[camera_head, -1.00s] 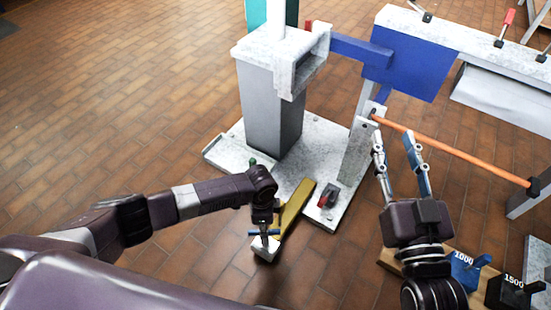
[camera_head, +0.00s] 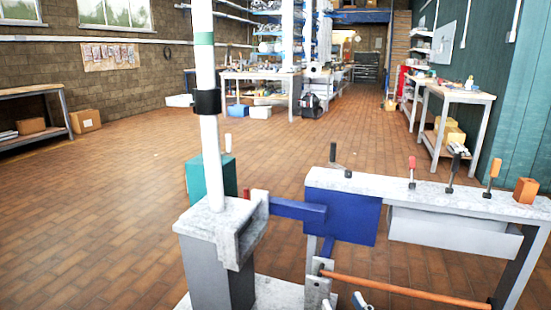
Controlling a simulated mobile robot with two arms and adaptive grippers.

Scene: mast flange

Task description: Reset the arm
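Only the tips of my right gripper (camera_head: 343,303) show, at the bottom edge just right of the centre. Its two fingertips stand apart with nothing seen between them, so it looks open. The rest of my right arm is below the picture. My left arm and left gripper are out of view. The tips appear close to the lower part of a grey bracket post (camera_head: 317,283), below an orange rod (camera_head: 405,288). I cannot tell whether they touch the post.
A white mast (camera_head: 208,140) with a black collar rises from a grey pedestal (camera_head: 212,268). A blue arm and blue panel (camera_head: 345,218) join it to a bench (camera_head: 430,195) carrying several clamps. Brick floor (camera_head: 110,190) lies open at left. Shelves and worktables stand far back.

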